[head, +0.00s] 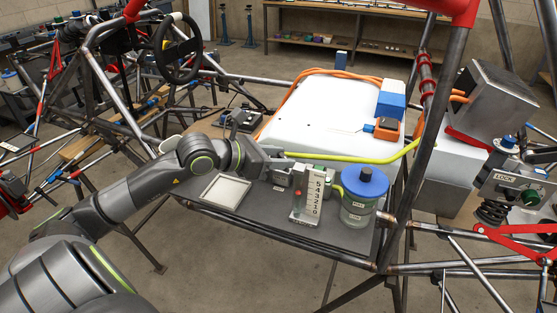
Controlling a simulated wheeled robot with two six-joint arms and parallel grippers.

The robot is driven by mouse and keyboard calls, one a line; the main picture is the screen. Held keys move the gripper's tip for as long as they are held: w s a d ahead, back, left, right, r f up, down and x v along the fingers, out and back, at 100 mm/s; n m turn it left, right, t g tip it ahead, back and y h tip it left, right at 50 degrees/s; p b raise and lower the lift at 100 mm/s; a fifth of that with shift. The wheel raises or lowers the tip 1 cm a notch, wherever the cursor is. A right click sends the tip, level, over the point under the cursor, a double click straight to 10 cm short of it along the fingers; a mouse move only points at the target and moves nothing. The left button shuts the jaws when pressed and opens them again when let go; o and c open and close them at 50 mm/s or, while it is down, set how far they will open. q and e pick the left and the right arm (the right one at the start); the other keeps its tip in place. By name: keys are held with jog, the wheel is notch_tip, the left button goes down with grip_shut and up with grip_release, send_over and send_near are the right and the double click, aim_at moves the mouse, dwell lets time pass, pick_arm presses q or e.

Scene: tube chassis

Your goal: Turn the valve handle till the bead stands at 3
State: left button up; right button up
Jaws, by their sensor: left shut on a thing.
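A white upright gauge (309,196) carries the numbers 5 down to 0. A small red spot (298,193) shows at its left side, about mid-height; it may be the bead, but it is too small to read its number exactly. My left gripper (275,163) is shut on the valve handle, just left of and behind the gauge, at a small grey block (282,176). The jaws hide most of the handle, so its angle cannot be told. My right gripper is not in view.
A jar with a blue lid (365,181) stands right of the gauge. A yellow-green hose (350,157) runs behind them. A white tray (225,191) lies on the grey shelf. A white box (330,110) stands behind, and a dark frame tube (425,130) rises at right.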

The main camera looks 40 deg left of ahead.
pick_arm(q)
jog(key=shift+m+h, duration=0.3)
jog(key=o, duration=1)
